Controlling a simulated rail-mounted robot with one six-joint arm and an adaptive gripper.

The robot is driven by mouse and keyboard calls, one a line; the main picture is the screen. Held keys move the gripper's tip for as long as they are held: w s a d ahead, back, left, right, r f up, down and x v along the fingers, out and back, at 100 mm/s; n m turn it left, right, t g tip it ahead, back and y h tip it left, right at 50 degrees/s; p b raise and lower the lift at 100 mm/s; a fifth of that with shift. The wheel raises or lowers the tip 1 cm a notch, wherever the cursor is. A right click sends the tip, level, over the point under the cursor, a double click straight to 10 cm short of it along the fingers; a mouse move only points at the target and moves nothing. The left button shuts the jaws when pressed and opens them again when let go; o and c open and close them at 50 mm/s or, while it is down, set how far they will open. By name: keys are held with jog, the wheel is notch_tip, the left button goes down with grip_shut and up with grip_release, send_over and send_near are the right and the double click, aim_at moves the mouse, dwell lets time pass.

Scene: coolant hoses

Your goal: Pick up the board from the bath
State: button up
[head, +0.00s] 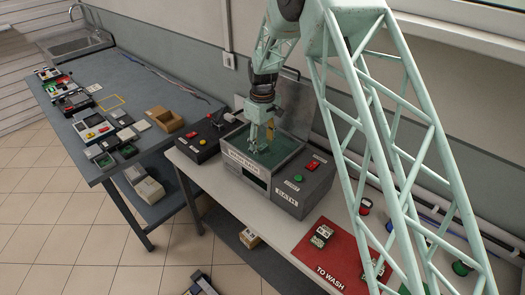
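The bath is a grey metal box labelled as a wash bath (232,167), with its lid raised and greenish fluid (285,150) inside. My gripper (258,148) points down into the bath's opening, with its fingertips near the fluid. A small yellowish upright piece (270,131) shows beside the fingers. I cannot tell whether it is part of the board, and no board is clearly visible in the bath. The fingers are too small in this view to tell whether they are open, shut or holding something.
A grey control box (308,190) with red and green buttons adjoins the bath's right side. A black box (197,146) stands to its left. A red "to wash" mat (328,258) bears small boards. The left bench (150,78) holds several devices and a brown carton (166,119).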

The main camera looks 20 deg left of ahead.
aim_at(262, 147)
jog(key=c, duration=0.9)
jog(key=shift+r, duration=0.15)
jog(key=shift+r, duration=4.85)
